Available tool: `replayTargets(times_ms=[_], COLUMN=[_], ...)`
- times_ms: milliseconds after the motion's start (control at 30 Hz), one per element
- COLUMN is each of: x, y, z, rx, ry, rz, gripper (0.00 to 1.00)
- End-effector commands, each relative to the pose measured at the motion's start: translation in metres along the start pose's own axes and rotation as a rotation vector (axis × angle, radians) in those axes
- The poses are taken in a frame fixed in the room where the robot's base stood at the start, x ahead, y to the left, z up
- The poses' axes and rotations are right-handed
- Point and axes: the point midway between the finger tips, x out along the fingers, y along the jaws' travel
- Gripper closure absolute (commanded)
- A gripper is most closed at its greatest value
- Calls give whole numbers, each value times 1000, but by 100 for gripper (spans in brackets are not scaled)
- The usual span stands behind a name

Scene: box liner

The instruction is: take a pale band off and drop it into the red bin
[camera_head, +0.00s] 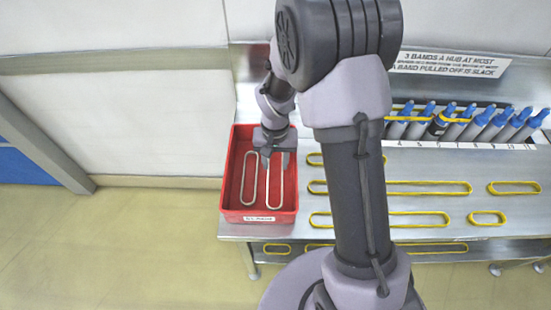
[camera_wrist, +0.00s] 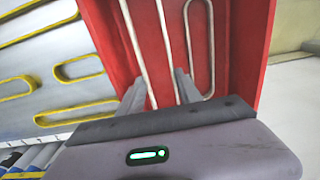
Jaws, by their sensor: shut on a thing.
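The red bin (camera_head: 228,190) stands at the left end of the metal bench and fills the middle of the wrist view (camera_wrist: 245,45). My gripper (camera_head: 275,157) reaches down over the bin's far part. Its fingers (camera_wrist: 160,88) are shut on a pale band (camera_head: 279,190), whose two long strands run away between them in the wrist view (camera_wrist: 138,50). The held band is over or inside the bin; I cannot tell whether it touches the floor. A second pale band (camera_head: 249,180) lies in the bin beside it, apart from the fingers, and shows in the wrist view (camera_wrist: 211,50).
Several yellow bands (camera_head: 430,187) lie on the bench right of the bin. Blue-topped hubs (camera_head: 480,122) stand in a rack at the back right, some with yellow bands around them. A sign (camera_head: 450,64) is behind them. The floor (camera_head: 110,240) left of the bin is clear.

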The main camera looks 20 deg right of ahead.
Motion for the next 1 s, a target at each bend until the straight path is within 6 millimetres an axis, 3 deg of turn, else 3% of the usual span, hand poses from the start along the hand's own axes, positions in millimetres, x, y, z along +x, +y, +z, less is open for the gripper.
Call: replayTargets(times_ms=[33, 133, 433, 467, 600, 867, 1000], x=[12, 21, 23, 23, 23, 23, 9], y=[0, 0, 0, 0, 0, 0, 0], z=[0, 0, 0, 0, 0, 0, -1], rx=[0, 1, 1, 1, 1, 1, 0], ry=[-1, -2, -1, -1, -1, -1, 2], rz=[0, 0, 0, 0, 0, 0, -1], gripper=[99, 99, 99, 57, 34, 34, 34])
